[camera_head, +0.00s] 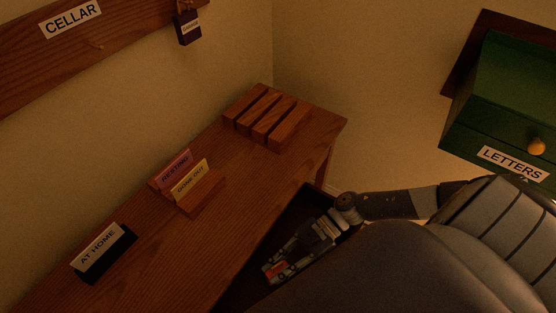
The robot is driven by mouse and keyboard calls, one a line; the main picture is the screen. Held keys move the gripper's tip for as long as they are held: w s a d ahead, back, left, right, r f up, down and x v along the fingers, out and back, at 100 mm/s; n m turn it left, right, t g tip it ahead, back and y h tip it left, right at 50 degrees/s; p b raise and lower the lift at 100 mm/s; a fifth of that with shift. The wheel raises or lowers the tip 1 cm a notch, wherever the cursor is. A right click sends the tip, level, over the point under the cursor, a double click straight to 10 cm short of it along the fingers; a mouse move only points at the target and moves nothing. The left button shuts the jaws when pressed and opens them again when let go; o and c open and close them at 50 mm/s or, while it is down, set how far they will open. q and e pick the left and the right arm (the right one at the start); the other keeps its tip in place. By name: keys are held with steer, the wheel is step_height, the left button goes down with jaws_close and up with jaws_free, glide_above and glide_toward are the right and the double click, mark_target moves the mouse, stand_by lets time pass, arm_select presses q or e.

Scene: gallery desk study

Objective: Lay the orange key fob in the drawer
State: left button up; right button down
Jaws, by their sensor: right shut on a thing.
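The orange key fob (275,269) shows as a small orange patch between the fingers of my right gripper (276,272). My right gripper is shut on it. The drawer (243,279) is pulled out below the desk's front edge, and its dark inside shows beside and under the gripper. The gripper with the fob is over or inside the drawer; I cannot tell whether the fob touches the drawer's bottom. My right arm and body hide much of the drawer. My left gripper is out of view.
The wooden desk (235,190) bears a slotted wooden block (268,116), a card holder (203,195) with two cards and a black AT HOME holder (112,262). A CELLAR rail (110,42) with a purple tag (188,28) is on the wall. A green LETTERS box (482,131) is at right.

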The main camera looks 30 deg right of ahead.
steer(key=shift+f, duration=1.85)
steer(key=shift+f+b, duration=0.15)
steer(key=shift+b, duration=0.2)
steer(key=c, duration=1.5)
jaws_free()
steer(key=v, duration=0.6)
steer(key=shift+d+b, duration=0.1)
steer(key=shift+b, duration=0.3)
steer(key=shift+d+r, duration=0.45)
steer(key=shift+d, duration=0.15)
